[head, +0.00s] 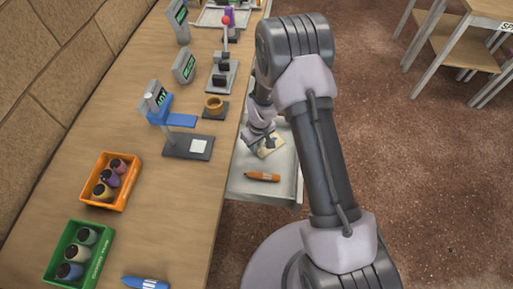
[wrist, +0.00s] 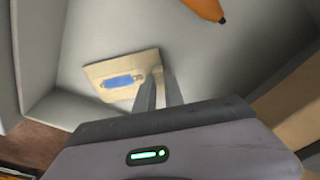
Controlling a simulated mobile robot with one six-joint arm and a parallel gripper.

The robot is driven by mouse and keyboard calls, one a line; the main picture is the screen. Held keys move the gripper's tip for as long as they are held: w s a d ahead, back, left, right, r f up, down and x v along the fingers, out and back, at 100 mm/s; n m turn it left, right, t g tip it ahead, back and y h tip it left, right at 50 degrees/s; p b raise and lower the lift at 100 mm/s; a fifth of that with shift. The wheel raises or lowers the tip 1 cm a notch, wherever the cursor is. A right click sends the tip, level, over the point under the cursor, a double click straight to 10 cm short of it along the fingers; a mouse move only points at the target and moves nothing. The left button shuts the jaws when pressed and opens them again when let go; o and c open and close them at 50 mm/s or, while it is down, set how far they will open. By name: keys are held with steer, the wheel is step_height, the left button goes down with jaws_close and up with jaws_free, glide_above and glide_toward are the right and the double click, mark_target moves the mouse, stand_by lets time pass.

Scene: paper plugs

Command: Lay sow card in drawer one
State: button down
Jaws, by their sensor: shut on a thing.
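A cream card (wrist: 104,73) with a blue mark is in the open drawer (head: 240,184), low over or touching its floor; I cannot tell which. The card also shows in the head view (head: 269,149), partly covered by my gripper. My gripper (wrist: 159,88) is shut on the card's right edge, with the fingers pointing down into the drawer. An orange marker (head: 262,177) lies in the drawer near its front end, apart from the card; its tip shows in the wrist view (wrist: 206,9).
Drawer walls stand close around my gripper.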

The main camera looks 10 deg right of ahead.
steer(key=shift+f, duration=0.1)
steer(key=shift+f, duration=0.15)
steer(key=c, duration=1.4)
jaws_free()
steer(key=shift+c, duration=0.2)
